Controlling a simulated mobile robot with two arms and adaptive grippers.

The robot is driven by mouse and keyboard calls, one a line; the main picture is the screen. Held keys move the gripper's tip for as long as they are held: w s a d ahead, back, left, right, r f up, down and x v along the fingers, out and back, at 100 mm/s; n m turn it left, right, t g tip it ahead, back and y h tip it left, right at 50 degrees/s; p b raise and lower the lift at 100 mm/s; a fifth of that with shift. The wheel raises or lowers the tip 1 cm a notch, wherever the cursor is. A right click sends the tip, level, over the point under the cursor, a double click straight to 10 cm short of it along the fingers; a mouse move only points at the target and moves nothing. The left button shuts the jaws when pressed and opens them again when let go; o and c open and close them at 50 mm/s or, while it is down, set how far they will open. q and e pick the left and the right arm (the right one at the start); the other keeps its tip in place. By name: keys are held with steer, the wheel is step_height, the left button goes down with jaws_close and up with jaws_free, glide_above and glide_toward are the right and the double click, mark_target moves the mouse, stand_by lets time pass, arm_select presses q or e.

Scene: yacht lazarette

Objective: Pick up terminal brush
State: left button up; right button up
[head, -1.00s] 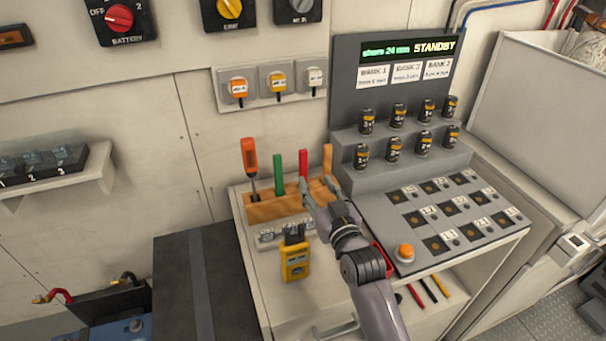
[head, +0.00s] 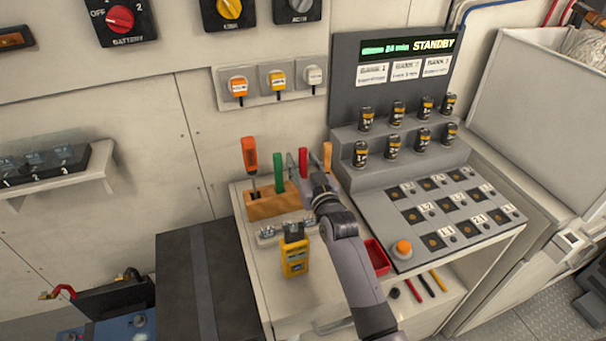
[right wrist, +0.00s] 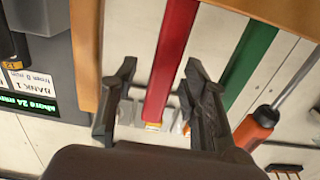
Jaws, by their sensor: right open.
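A wooden rack (head: 268,206) on the white cabinet holds upright tools. They are an orange screwdriver (head: 249,155), a green handle (head: 278,172), a red handle (head: 303,160) and a tan handle (head: 327,155). No brush bristles show, so I cannot tell which is the terminal brush. My right gripper (head: 306,174) is open at the red handle. In the right wrist view the red handle (right wrist: 171,60) stands between the open fingers (right wrist: 160,72), with gaps to both. The green handle (right wrist: 248,62) and tan handle (right wrist: 84,45) are outside the fingers. My left gripper is out of view.
A yellow meter (head: 295,258) stands in front of the rack. A stepped console (head: 405,163) with several black cylinders and a sloped panel (head: 430,238) stands at right. A red tray (head: 377,257) is beside my right arm. Plugged sockets (head: 272,86) are on the wall behind.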

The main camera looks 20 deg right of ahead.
steer(key=shift+c, duration=0.4)
jaws_close()
